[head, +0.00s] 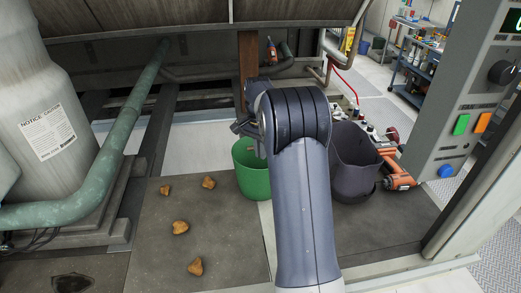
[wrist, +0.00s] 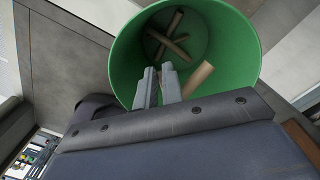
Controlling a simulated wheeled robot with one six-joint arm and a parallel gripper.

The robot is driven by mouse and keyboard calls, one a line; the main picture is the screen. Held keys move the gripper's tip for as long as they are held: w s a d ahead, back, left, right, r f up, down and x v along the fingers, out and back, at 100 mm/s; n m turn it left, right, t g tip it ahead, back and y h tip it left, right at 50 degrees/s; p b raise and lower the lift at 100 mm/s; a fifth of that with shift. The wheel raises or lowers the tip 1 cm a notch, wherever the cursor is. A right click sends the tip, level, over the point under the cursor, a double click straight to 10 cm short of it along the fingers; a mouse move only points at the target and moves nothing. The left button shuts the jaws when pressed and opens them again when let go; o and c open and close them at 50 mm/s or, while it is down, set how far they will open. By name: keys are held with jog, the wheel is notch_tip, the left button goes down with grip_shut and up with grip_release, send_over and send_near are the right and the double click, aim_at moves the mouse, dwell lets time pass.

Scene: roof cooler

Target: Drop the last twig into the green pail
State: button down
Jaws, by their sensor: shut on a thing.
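The green pail (head: 252,180) stands on the dark floor panel, partly hidden by my arm. In the wrist view the pail (wrist: 124,62) opens below my gripper (wrist: 159,70), whose fingers reach over its near rim. Several brown twigs (wrist: 170,42) lie crossed inside it. My gripper is shut with a narrow gap between the fingers. Another twig (wrist: 199,78) shows just right of the fingers and runs behind them; its contact with the fingers is hidden. In the head view my arm hides the fingertips.
Several brown lumps (head: 180,227) lie on the panel left of the pail. A dark bucket (head: 355,160) stands to its right, beside an orange drill (head: 399,181). A green pipe (head: 120,130) and a grey tank (head: 45,110) stand left. A control box (head: 465,110) is at right.

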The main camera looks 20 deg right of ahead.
jog(key=c, duration=1.5)
grip_release()
jog(key=shift+r, duration=0.1)
jog(key=r, duration=1)
jog(key=shift+w+a+r+b, duration=0.2)
jog(key=shift+r+b, duration=0.1)
jog(key=shift+b, duration=0.1)
jog(key=f, duration=0.7)
jog(key=f+p, duration=0.1)
jog(key=f, duration=0.2)
jog(key=shift+s+d+f, duration=0.15)
jog(key=shift+s, duration=0.1)
jog(key=shift+r+p, duration=0.3)
jog(key=shift+p, duration=0.15)
jog(key=shift+r+p, duration=1.2)
jog(key=shift+r, duration=0.65)
